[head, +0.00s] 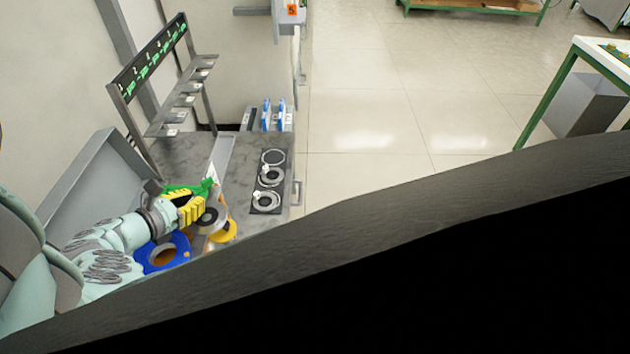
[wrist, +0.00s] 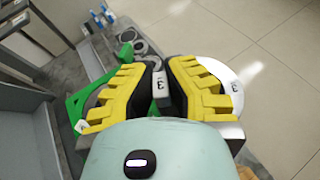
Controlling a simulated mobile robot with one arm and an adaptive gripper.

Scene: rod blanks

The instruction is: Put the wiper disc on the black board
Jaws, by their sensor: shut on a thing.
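My gripper (head: 198,207) has yellow ribbed fingers and is shut on a disc at the left of the head view, over the workbench. In the wrist view, my gripper (wrist: 163,76) covers much of the held wiper disc (wrist: 221,72). Its pale rim and a tag marked 3 show beyond the right finger. The black board (head: 276,208) lies flat near the bench's right edge, right of my gripper and apart from it. It carries several round places in a row, and some hold metallic rings. The board also shows at the top of the wrist view.
A numbered rack (head: 150,62) stands at the back left. The grey bench (head: 196,150) has bare room behind my gripper.

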